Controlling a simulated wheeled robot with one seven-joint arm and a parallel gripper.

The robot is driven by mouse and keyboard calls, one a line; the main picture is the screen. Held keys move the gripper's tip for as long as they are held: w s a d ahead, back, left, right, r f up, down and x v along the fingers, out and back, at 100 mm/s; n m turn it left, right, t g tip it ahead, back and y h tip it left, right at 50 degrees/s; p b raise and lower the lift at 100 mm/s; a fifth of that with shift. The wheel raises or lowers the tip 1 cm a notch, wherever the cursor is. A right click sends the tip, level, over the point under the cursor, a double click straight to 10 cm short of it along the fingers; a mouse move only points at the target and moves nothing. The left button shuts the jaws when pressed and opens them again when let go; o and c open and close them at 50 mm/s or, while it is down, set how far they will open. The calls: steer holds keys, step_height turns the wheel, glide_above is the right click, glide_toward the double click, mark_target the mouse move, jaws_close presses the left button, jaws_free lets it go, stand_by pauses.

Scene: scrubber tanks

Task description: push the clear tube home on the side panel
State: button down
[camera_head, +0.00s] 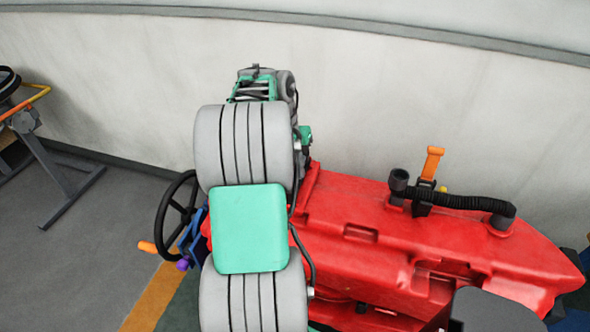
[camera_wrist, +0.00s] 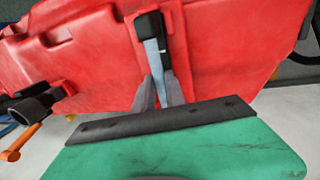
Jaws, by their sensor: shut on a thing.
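In the wrist view, my gripper (camera_wrist: 160,88) is shut on a narrow pale blue-grey strip, which looks like the clear tube (camera_wrist: 152,54). The strip runs up from between the grey fingers, close to the red side panel (camera_wrist: 220,45). Its upper end meets a black fitting (camera_wrist: 149,24) on the panel; I cannot tell how deep it sits there. In the head view, the red scrubber tank (camera_head: 350,210) is at the right, and my arm hides the gripper and tube.
A black ribbed hose (camera_head: 455,201) and an orange lever (camera_head: 432,162) stand on top of the tank. A black steering wheel (camera_head: 175,215) is left of my arm. A pale wall (camera_head: 400,110) rises behind. Grey floor (camera_head: 90,220) is open at the left.

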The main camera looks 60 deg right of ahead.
steer(key=c, duration=0.8)
jaws_free()
steer(key=shift+r, duration=0.1)
steer(key=shift+w+a+r+p, duration=0.1)
steer(key=shift+w+r+p, duration=0.15)
steer(key=shift+r+p, duration=0.8)
steer(key=shift+w+r+p, duration=0.2)
steer(key=shift+r+p, duration=0.85)
step_height(320, 180, up, 5)
steer(key=p, duration=0.4)
steer(key=shift+p, duration=0.35)
